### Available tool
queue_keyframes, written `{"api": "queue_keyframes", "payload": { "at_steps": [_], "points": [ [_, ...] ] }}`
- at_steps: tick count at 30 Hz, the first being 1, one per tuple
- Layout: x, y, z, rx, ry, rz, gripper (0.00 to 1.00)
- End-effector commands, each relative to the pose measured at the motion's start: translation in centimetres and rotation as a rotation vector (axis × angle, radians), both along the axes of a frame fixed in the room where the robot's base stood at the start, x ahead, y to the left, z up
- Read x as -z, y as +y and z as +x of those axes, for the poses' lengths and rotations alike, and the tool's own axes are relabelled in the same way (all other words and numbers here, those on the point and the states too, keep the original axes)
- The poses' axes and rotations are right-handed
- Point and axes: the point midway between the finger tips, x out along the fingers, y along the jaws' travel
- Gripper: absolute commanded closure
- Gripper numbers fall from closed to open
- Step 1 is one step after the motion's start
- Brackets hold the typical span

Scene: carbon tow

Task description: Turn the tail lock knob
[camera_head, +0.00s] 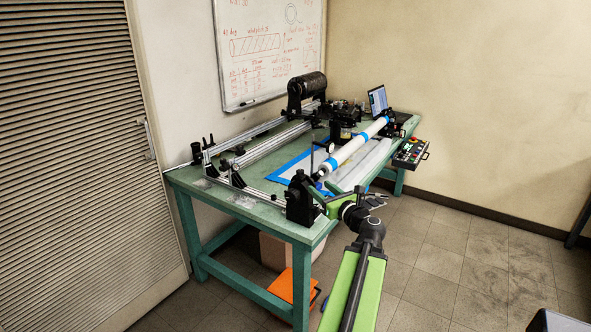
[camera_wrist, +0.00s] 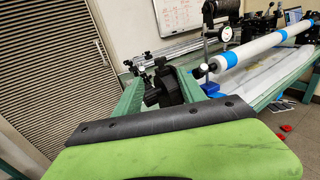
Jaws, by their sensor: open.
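The black tailstock (camera_head: 300,201) stands at the near corner of the green bench, at the near end of the white tube (camera_head: 354,146). My gripper (camera_head: 327,203) reaches to it from the right. In the wrist view my gripper (camera_wrist: 158,80) is open, with one green finger on each side of a dark round knob (camera_wrist: 152,97) on the tailstock (camera_wrist: 172,88). The knob appears between the fingers, and I cannot tell whether either finger touches it. In the head view the knob is too small to make out clearly. The white tube (camera_wrist: 262,50) also shows in the wrist view.
The green bench (camera_head: 256,212) carries metal rails (camera_head: 262,155), a black spool (camera_head: 308,87) and a laptop (camera_head: 378,100). A control box (camera_head: 410,153) hangs at its right side. An orange box (camera_head: 290,286) is under the bench. The tiled floor (camera_head: 450,235) at right is mostly free.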

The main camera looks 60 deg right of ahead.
Motion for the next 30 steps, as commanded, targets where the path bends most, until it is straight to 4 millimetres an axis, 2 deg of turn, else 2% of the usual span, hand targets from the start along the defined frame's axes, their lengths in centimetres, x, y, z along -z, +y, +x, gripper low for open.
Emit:
{"api": "queue_keyframes", "payload": {
  "at_steps": [5, 15, 19, 24, 30],
  "points": [
    [0.0, -1.7, 3.0, -0.002, -0.002, 0.001, 0.52],
    [-0.1, -5.7, 10.8, -0.003, -0.004, 0.003, 0.52],
    [-0.1, -6.9, 13.1, -0.002, -0.004, 0.003, 0.52],
    [-0.1, -7.7, 14.8, 0.0, -0.004, 0.004, 0.52],
    [-0.1, -7.8, 15.3, 0.0, -0.005, 0.003, 0.52]
  ]
}}
